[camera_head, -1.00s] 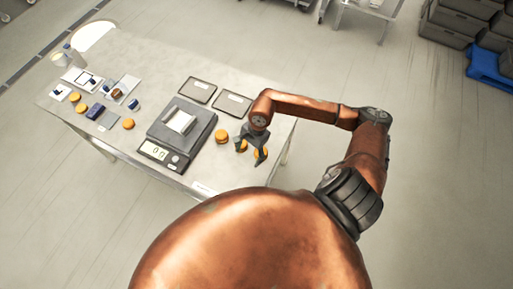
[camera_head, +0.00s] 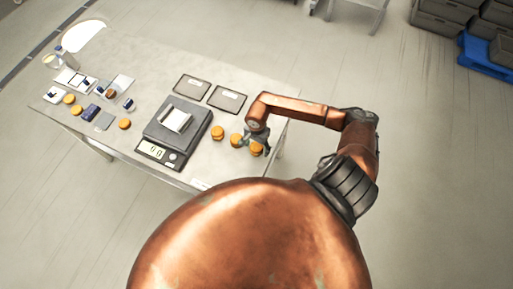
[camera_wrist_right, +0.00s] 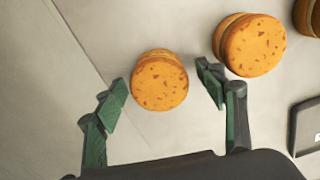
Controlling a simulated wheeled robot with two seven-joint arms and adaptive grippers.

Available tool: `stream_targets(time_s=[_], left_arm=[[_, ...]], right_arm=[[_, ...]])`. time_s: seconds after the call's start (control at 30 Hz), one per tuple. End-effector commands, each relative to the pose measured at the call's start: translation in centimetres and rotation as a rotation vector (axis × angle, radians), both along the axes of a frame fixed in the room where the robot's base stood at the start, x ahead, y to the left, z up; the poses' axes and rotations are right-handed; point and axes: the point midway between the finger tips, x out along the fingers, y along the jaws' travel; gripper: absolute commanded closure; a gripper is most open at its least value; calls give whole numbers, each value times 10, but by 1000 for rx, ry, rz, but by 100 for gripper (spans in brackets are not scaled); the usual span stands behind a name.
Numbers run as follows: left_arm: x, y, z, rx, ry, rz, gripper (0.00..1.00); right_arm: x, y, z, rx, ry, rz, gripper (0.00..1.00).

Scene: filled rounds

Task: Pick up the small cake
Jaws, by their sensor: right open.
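Small round orange-brown cakes with dark specks stand at the right end of the table. In the head view one cake (camera_head: 256,149) is by my right gripper (camera_head: 258,138), another (camera_head: 236,140) is just left of it, and a third (camera_head: 218,132) is beside the scale. In the right wrist view my right gripper (camera_wrist_right: 160,84) is open, with green-padded fingers on either side of one cake (camera_wrist_right: 159,80). A gap shows between each finger and that cake. A larger-looking cake (camera_wrist_right: 252,46) is just beyond the right finger. My left gripper is not in view.
A dark scale (camera_head: 175,128) bearing a pale tray (camera_head: 174,119) stands left of the cakes. Two flat dark trays (camera_head: 194,88) (camera_head: 228,100) lie behind. More cakes, small boxes and cards crowd the table's left end. The table's front edge is close to the cakes.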

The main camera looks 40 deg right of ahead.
Motion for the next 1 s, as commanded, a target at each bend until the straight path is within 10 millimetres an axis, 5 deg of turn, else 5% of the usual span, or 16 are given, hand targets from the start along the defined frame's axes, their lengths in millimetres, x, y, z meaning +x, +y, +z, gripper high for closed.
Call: stream_targets(time_s=[0.13, 0.57, 1.0], left_arm=[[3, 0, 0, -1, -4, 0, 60], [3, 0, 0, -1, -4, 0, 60], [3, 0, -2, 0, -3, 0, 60]], right_arm=[[0, 0, 0, 0, 0, 0, 37], [0, 0, 0, 1, -1, 0, 66], [2, 1, 11, 1, -3, 1, 67]])
